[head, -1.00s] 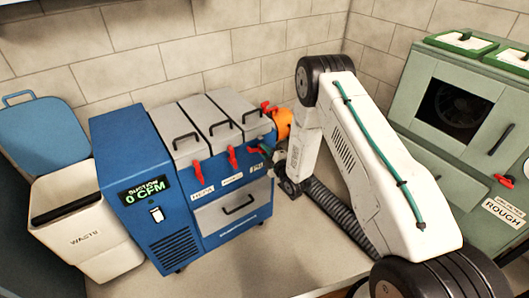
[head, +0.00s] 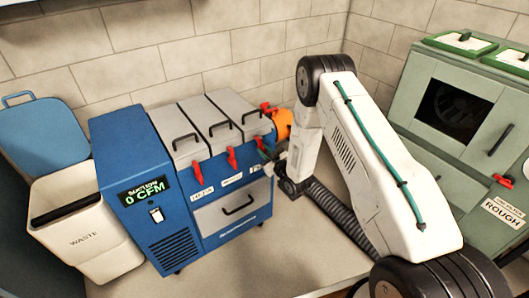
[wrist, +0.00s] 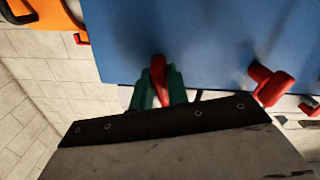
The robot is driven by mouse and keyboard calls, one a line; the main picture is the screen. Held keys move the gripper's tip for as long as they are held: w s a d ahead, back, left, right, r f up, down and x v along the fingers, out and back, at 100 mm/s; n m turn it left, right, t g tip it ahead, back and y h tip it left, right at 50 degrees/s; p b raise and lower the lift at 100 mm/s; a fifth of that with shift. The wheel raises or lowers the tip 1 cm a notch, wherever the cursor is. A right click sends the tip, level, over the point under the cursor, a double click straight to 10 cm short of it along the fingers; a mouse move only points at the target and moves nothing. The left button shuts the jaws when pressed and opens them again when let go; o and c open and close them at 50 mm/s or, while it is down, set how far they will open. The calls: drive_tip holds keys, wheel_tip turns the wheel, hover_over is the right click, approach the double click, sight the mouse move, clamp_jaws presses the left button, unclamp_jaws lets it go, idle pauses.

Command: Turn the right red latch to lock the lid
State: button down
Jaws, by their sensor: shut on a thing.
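The right red latch (wrist: 158,75) is between the two teal fingers of my gripper (wrist: 161,88) in the wrist view, and the gripper is shut on it. In the head view my gripper (head: 266,157) is at the right end of the blue machine's front and hides most of this latch. The right grey lid (head: 236,112) lies flat and closed on the blue machine (head: 150,185). The middle red latch (head: 232,158) and left red latch (head: 197,172) hang down below their lids. Another red latch (wrist: 268,85) shows in the wrist view, to the right.
An orange part (head: 283,122) sits at the machine's right side, close to my arm. A black ribbed hose (head: 335,212) runs along the bench. A white waste bin (head: 85,220) stands left and a green cabinet (head: 470,165) right.

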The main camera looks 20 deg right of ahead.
drive_tip(key=shift+m, duration=1.6)
drive_tip(key=c, duration=1.5)
unclamp_jaws()
drive_tip(key=shift+d, duration=0.1)
drive_tip(key=v, duration=0.7)
drive_tip(key=shift+s+d, duration=0.1)
drive_tip(key=shift+s, duration=0.25)
